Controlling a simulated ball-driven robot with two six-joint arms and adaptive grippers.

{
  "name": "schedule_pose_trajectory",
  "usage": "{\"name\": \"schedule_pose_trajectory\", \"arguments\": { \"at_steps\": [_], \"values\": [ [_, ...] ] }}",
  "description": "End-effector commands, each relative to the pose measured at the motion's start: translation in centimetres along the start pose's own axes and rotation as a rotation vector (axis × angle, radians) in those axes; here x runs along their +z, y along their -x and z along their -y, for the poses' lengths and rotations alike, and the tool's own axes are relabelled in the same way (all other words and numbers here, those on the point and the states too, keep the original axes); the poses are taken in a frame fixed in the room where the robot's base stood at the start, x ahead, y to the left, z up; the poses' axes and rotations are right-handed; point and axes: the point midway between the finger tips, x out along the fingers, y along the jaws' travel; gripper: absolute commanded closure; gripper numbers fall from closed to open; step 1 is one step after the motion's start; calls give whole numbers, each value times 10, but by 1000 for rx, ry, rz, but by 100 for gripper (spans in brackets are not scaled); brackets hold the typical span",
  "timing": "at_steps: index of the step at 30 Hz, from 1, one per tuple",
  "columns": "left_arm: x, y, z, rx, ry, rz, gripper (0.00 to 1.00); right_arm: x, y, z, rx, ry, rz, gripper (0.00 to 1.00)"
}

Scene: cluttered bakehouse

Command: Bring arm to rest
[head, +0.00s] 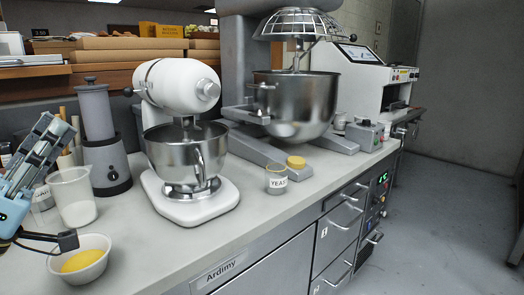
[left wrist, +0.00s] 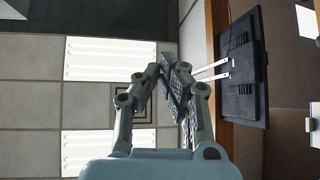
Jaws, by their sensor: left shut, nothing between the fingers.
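My left gripper (head: 47,136) is at the left edge of the head view, raised above the counter and pointing upward. It is shut and empty. In the left wrist view its closed fingers (left wrist: 168,72) stand against the ceiling panels. It is above and to the left of a white measuring beaker (head: 74,198) and a white bowl with yellow content (head: 82,262). My right gripper does not show.
A white stand mixer (head: 185,85), a grey grinder (head: 97,125) and a large floor-type mixer bowl (head: 297,100) stand on the counter (head: 180,240). A jar labelled YEAST (head: 276,182) is near its front edge. Free floor (head: 445,215) lies to the right.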

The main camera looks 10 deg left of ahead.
Motion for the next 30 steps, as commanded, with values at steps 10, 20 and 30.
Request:
{"name": "schedule_pose_trajectory", "arguments": {
  "at_steps": [10, 20, 30],
  "values": [
    [38, 3, 7, -146, -48, 165, 100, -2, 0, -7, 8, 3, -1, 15],
    [104, 37, 13, -392, -138, 527, 100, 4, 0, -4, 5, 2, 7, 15],
    [158, 166, -22, -694, -227, 1285, 100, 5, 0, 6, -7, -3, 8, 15]
  ]
}}
